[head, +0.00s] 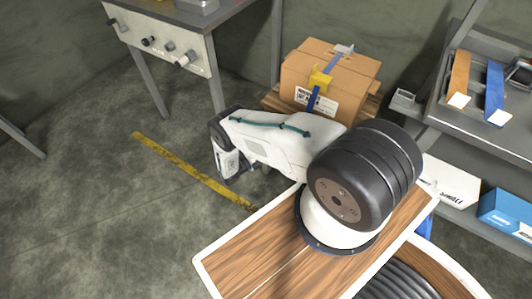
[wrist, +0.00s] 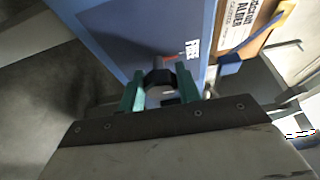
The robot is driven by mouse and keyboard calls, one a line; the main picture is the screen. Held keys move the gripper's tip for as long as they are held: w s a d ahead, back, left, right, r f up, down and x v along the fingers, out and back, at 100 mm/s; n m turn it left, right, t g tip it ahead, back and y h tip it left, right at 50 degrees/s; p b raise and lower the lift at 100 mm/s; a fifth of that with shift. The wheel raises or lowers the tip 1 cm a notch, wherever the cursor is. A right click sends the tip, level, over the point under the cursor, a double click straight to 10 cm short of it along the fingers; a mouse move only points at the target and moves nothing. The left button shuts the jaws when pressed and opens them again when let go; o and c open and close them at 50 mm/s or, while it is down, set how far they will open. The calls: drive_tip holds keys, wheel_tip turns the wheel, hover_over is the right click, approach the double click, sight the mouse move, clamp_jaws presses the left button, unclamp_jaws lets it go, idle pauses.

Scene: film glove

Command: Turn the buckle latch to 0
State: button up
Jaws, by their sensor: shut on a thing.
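In the wrist view my gripper (wrist: 160,82) has its two green fingers on either side of a dark latch piece (wrist: 158,75). The piece stands out from a blue face (wrist: 125,40), with a small red mark and white lettering (wrist: 193,47) beside it. My gripper is shut on this piece, which the fingers partly hide. In the head view a blue strap (head: 333,68) with a yellow buckle (head: 319,80) runs over a cardboard box (head: 352,75). My arm hides my fingertips there. The exact angle of the latch cannot be read.
The box stands on a wooden pallet (head: 372,108). A grey bench with knobs (head: 165,40) is at the upper left. A shelf (head: 480,125) with orange and blue strips stands at the right, with boxes below. A yellow floor stripe (head: 185,168) crosses open floor at left.

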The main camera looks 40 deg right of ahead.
idle(0.4)
drive_tip(key=o, duration=1)
drive_tip(key=shift+c, duration=0.2)
drive_tip(key=shift+a, duration=0.1)
drive_tip(key=a, duration=0.7)
drive_tip(key=shift+w+a, duration=0.25)
drive_tip(key=shift+a, duration=0.1)
